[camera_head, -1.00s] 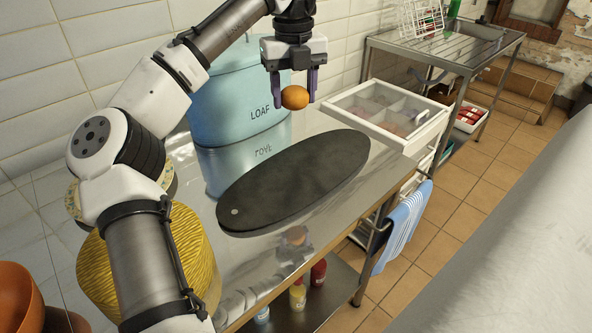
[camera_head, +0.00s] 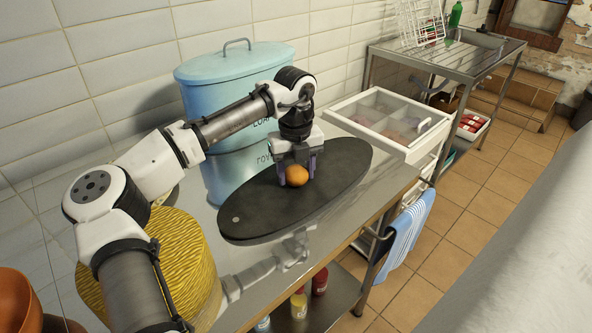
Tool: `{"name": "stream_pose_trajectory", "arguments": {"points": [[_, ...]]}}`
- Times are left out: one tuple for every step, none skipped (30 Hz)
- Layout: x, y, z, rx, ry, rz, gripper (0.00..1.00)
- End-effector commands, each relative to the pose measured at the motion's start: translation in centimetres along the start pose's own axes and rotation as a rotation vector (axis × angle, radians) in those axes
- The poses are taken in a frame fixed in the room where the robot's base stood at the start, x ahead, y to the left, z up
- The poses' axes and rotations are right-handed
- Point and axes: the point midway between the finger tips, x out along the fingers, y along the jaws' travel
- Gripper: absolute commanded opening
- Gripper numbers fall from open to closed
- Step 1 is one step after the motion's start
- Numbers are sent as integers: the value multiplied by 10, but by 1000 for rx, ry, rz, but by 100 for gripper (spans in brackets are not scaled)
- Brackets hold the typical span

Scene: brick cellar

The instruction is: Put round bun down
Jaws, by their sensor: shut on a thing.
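The round bun (camera_head: 297,175) is small and orange-brown. My gripper (camera_head: 297,172) is shut on it, with one purple finger on each side. The bun is over the middle of the dark oval board (camera_head: 255,215), low down at its surface. I cannot tell whether it touches the board. The board lies flat on the shiny metal counter.
A blue lidded bin (camera_head: 215,95) stands behind the board, partly hidden by my arm. A yellow woven drum (camera_head: 185,240) is at the left front. A white divided tray with a clear lid (camera_head: 390,125) sits right of the board. A striped towel (camera_head: 408,228) hangs at the counter's right end.

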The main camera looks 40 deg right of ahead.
Motion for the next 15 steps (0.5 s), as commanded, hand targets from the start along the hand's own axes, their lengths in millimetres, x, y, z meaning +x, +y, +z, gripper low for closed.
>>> {"name": "stream_pose_trajectory", "arguments": {"points": [[1, 0, 0, 0, 0, 0, 30], [1, 0, 0, 0, -1, 0, 30], [1, 0, 0, 0, -1, 0, 30], [1, 0, 0, 0, -1, -1, 30], [1, 0, 0, 0, 0, -1, 30], [1, 0, 0, 0, 0, 0, 30], [1, 0, 0, 0, 0, -1, 30], [1, 0, 0, 0, 0, -1, 30], [2, 0, 0, 0, 0, -1, 30], [3, 0, 0, 0, 1, -1, 30], [4, 0, 0, 0, 1, -1, 30], [4, 0, 0, 0, 0, -1, 55], [4, 0, 0, 0, 0, -1, 58], [4, 0, 0, 0, 0, -1, 62], [4, 0, 0, 0, 0, 0, 68]]}}
